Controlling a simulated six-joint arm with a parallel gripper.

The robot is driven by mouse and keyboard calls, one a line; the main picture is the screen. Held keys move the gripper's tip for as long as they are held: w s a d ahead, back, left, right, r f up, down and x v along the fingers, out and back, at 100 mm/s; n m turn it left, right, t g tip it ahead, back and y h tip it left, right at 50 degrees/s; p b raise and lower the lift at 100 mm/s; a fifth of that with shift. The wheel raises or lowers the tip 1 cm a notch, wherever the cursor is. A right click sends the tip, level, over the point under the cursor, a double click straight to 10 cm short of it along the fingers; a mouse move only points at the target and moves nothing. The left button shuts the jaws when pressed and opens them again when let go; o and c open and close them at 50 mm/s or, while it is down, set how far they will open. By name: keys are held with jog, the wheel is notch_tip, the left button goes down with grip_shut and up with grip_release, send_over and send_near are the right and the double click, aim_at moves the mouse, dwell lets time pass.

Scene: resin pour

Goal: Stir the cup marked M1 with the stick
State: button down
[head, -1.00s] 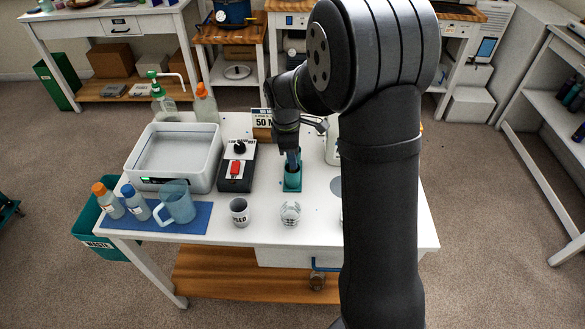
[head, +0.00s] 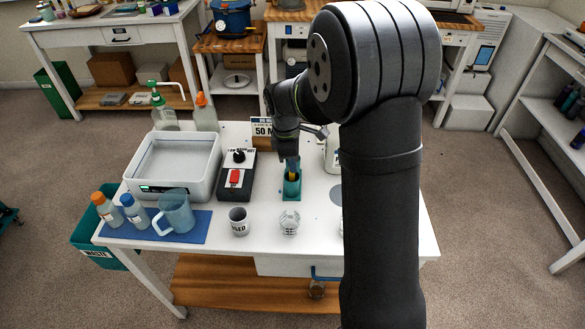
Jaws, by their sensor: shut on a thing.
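My gripper (head: 291,163) is over the teal holder (head: 292,187), right of the middle of the white table. It is shut on the stick (head: 291,172), a thin yellowish piece between the jaws and the holder. The stick's lower end is hidden in the holder. A clear cup (head: 289,223) with dark markings stands in front of the holder. Its marking is too small to read, so I cannot tell whether it is M1. Another cup (head: 341,224) is mostly hidden behind my arm.
A grey cup (head: 239,221) with a label stands left of the clear cup. A blue pitcher (head: 177,212) and two bottles stand on a blue mat (head: 196,232). A white tub (head: 172,186) and a black box with a red switch (head: 236,177) are further back.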

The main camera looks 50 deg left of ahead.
notch_tip(320, 180, up, 7)
jog(key=shift+f, duration=0.1)
jog(key=w+d+r+h, duration=0.1)
jog(key=d+r, duration=0.1)
jog(key=d, duration=0.7)
jog(key=w+d+r+h, duration=0.1)
jog(key=d+r, duration=0.1)
jog(key=d, duration=0.7)
notch_tip(320, 180, down, 12)
jog(key=shift+s+d+f+t, duration=0.15)
jog(key=shift+d+f+t, duration=0.05)
jog(key=shift+d+t, duration=0.1)
jog(key=shift+s, duration=0.1)
